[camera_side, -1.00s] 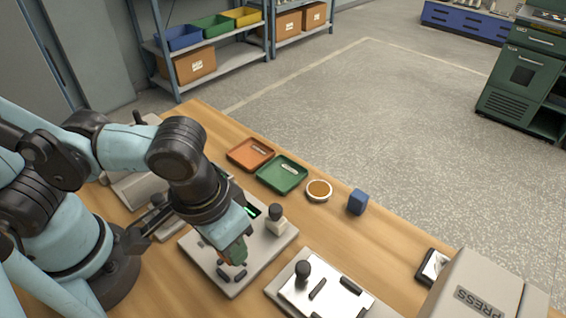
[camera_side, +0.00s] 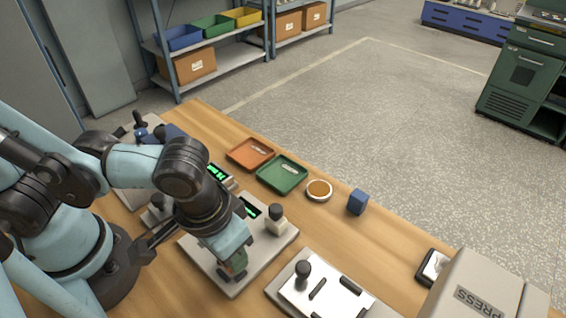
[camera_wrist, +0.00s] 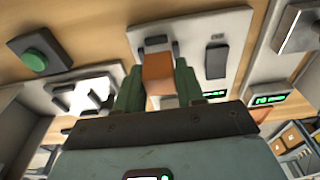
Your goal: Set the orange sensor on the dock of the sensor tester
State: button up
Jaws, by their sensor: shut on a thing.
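My gripper (camera_side: 233,266) is over the near part of the sensor tester (camera_side: 284,238). The tester is a pale plate with a green-lit display (camera_side: 250,209) and a black-topped knob (camera_side: 276,212). In the wrist view the green fingers are shut on the orange sensor (camera_wrist: 158,72). The sensor's far end is at or near a dark dock piece (camera_wrist: 156,43) on the pale plate (camera_wrist: 232,30). I cannot tell whether it touches. In the side view the fingers mostly hide the sensor and the dock.
A white fixture (camera_side: 326,296) with a black knob is close on the right. A green tray (camera_side: 282,186), an orange tray (camera_side: 240,155), a round dish (camera_side: 319,185) and a blue block (camera_side: 357,202) stand behind. The press (camera_side: 470,285) is at front right.

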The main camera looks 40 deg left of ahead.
jog(key=shift+f, duration=0.5)
jog(key=shift+f, duration=0.35)
dwell(0.6)
jog(key=o, duration=1.1)
jog(key=shift+r, duration=0.15)
